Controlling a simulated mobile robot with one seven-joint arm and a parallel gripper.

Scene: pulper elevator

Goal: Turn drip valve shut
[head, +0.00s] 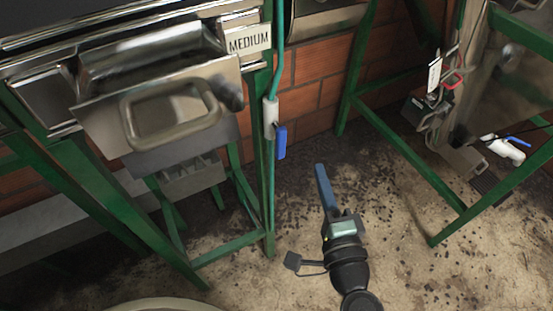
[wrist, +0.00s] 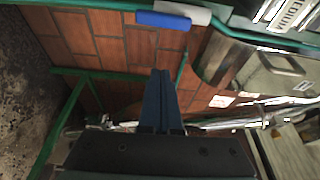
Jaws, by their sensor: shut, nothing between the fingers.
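A pale grey valve body (head: 270,118) sits on a thin green hose beside the green frame leg in the head view. Its blue handle (head: 281,142) hangs down, roughly along the hose. In the wrist view the blue handle (wrist: 163,19) and the pale valve body (wrist: 196,13) lie at the top, beyond my fingertips. My gripper (head: 320,168) is shut and empty, with blue fingers pointing up, to the right of the handle and apart from it. The shut fingers also show in the wrist view (wrist: 160,73). A white valve (head: 506,151) with a blue lever lies far right.
A metal chute labelled MEDIUM (head: 249,40) stands on green legs at left. Another green frame (head: 440,205) and a metal machine (head: 510,75) stand at right. A brick wall (head: 315,85) is behind. The dirty floor (head: 440,275) between is mostly free.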

